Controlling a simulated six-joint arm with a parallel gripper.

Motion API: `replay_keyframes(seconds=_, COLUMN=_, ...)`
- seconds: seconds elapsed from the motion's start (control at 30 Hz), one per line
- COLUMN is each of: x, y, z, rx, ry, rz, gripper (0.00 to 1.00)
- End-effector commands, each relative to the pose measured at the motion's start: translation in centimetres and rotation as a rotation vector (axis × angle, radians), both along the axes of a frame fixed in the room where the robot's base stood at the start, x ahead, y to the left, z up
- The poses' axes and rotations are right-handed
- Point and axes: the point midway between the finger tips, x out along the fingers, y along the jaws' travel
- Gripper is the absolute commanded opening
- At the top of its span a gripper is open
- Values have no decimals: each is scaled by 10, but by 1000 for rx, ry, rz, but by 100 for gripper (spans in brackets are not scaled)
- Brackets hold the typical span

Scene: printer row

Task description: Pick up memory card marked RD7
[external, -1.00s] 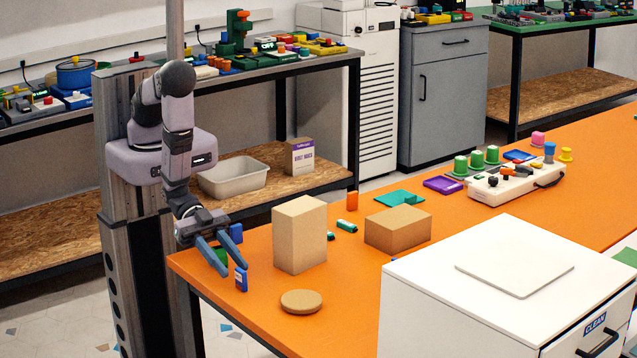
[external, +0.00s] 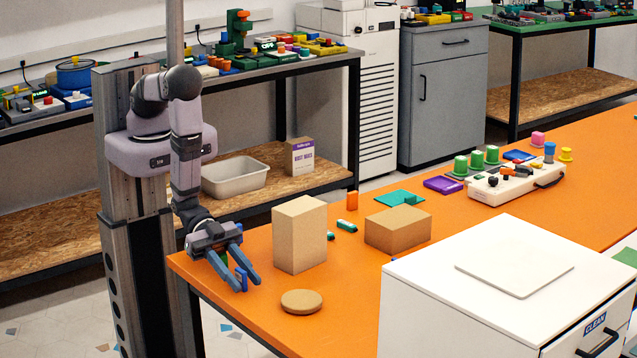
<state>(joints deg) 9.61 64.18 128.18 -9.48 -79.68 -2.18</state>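My gripper (external: 247,285) is over the near left corner of the orange table, pointing down, its two blue fingers apart. A small upright blue card-like piece (external: 242,279) stands between the fingertips, partly covered by them; I cannot tell whether they touch it. A green piece (external: 223,257) shows behind the fingers, mostly hidden. Farther back are an upright orange piece (external: 352,200) and a green piece with a pale end (external: 347,226). Another green piece (external: 331,235) is partly hidden by the tall box. No RD7 marking is readable on any of them.
A tall cardboard box (external: 300,235) stands close right of my gripper, with a round tan disc (external: 301,301) in front. A lower box (external: 398,228) is farther right. A white cabinet (external: 470,290) fills the front right. Orange table (external: 350,275) is clear between.

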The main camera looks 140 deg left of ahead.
Motion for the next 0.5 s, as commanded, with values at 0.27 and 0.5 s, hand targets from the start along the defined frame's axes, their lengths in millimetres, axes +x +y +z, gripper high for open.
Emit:
replay_keyframes(seconds=0.27, x=0, y=0, z=0, rx=0, ry=0, rz=0, gripper=0)
replay_keyframes(seconds=0.5, x=0, y=0, z=1, rx=0, ry=0, rz=0, gripper=0)
